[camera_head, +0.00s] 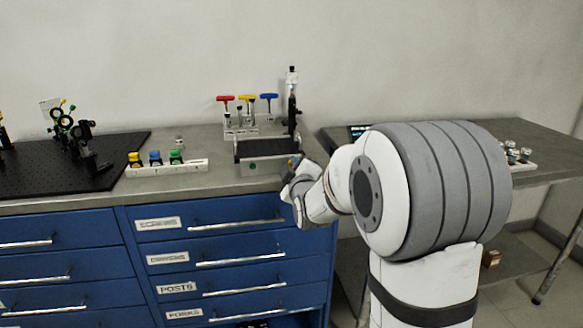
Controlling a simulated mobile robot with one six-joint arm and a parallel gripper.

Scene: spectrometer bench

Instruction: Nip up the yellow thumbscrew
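I cannot pick out one thing as the yellow thumbscrew for certain. Small yellow spots (72,108) show on the optic mounts (84,130) at the left, and a tiny yellowish spot shows near my gripper. My gripper (293,168) is at the right front end of a black device (265,148) on the bench, which has a green knob (252,166) on its front. My wrist and arm cover part of that end. The fingers are too small and too hidden to tell if they are open or touch anything.
A white block (190,166) holds yellow, blue and green pieces left of the device. A rack (238,132) with red, yellow and blue T-handles stands behind it. A black breadboard (30,178) lies at the left. Blue drawers with bar handles are below; another bench (545,150) is at right.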

